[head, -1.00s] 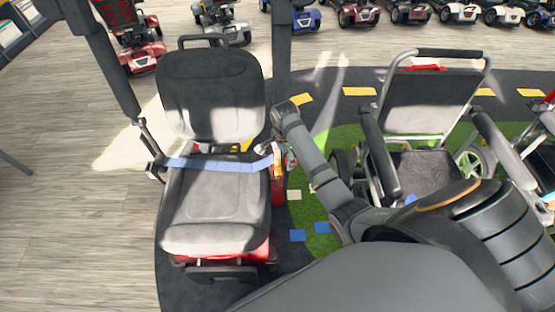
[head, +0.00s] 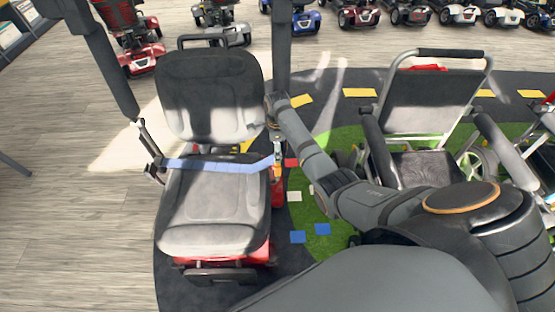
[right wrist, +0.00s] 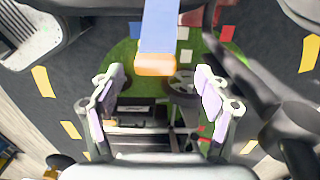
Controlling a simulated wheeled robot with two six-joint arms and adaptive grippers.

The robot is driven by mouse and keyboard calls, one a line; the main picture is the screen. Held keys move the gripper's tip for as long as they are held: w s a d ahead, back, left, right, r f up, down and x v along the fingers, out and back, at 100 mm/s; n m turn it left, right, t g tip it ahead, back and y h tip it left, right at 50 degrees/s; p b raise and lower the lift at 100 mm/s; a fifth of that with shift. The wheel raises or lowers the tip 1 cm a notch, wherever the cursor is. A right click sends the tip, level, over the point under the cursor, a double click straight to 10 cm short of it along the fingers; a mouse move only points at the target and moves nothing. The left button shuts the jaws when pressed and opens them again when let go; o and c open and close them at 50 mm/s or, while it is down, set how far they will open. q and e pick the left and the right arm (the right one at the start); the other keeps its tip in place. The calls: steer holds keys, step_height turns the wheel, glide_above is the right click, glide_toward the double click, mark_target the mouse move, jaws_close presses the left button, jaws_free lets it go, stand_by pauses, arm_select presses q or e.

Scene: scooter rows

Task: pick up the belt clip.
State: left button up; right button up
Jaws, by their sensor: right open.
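The belt clip is a small orange block (right wrist: 155,66) at the end of a blue belt (right wrist: 159,25) in the right wrist view. In the head view the blue belt (head: 215,165) spans the grey scooter seat (head: 212,215), with its clip end at the seat's right edge. My right gripper (right wrist: 159,74) is open, with one finger to either side of the clip in the right wrist view and a gap on both sides. Whether the clip is at fingertip depth is unclear. My left gripper is not in view.
Two dark upright bars rise beside the seat, left (head: 105,65) and right (head: 283,50). A wheelchair (head: 425,110) stands to the right on a green mat. More scooters (head: 357,13) line the back. The wooden floor (head: 80,200) at left is clear.

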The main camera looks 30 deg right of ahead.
steer(key=f, duration=0.3)
steer(key=f+b, duration=0.1)
steer(key=f, duration=0.1)
steer(key=shift+s, duration=0.25)
steer(key=shift+c, duration=0.2)
steer(key=c, duration=1.2)
